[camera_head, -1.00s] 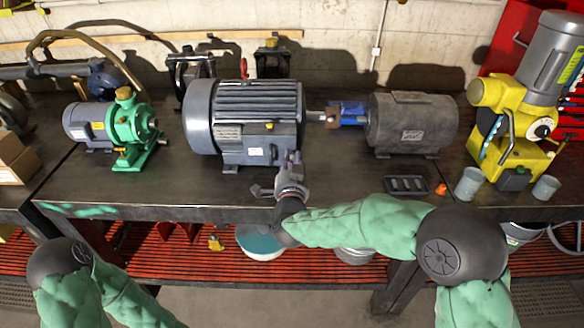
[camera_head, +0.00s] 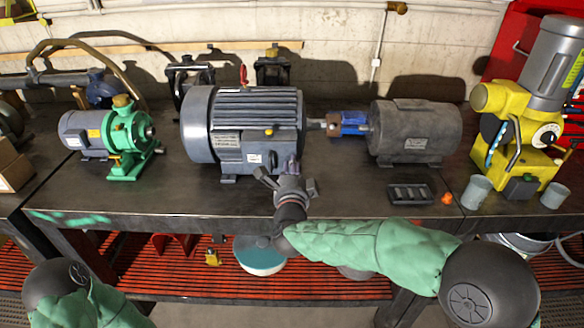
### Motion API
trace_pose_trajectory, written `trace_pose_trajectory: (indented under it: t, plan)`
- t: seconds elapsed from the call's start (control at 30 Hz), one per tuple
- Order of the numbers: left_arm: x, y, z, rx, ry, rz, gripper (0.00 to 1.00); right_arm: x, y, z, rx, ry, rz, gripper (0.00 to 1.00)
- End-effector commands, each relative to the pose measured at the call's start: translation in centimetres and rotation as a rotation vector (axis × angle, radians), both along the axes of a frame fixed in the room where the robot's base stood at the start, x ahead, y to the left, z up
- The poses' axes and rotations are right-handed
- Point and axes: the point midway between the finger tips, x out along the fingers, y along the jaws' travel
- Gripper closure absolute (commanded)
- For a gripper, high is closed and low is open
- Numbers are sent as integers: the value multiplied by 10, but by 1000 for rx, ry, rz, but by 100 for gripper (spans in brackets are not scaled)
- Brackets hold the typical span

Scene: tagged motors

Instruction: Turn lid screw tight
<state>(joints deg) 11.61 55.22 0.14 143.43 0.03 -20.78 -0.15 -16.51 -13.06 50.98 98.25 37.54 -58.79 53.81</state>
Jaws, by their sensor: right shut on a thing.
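The large grey-blue motor (camera_head: 243,125) stands in the middle of the bench, with a terminal box and label (camera_head: 253,157) on its front. My right gripper (camera_head: 291,167) is at the front right lower corner of this box, its fingers pointing away from me toward the motor. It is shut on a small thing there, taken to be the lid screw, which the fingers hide. How far the screw is turned in cannot be seen. My left gripper is outside the view; only part of the left arm shows at lower left.
A green pump (camera_head: 127,140) stands left on the bench. A dark grey motor (camera_head: 415,130) with a blue coupling (camera_head: 354,122) stands right. A black tray (camera_head: 411,194), an orange piece (camera_head: 447,198), grey cups (camera_head: 476,190) and a yellow machine (camera_head: 510,120) are further right.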

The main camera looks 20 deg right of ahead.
Motion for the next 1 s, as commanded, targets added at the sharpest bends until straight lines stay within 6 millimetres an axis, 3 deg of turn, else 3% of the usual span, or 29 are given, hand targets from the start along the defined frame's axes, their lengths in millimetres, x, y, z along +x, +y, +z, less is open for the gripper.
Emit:
trace_pose_trajectory:
  t: [1.0]
  plan:
    - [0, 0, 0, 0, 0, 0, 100, -1, 0, -6, 929, -258, -6, 100]
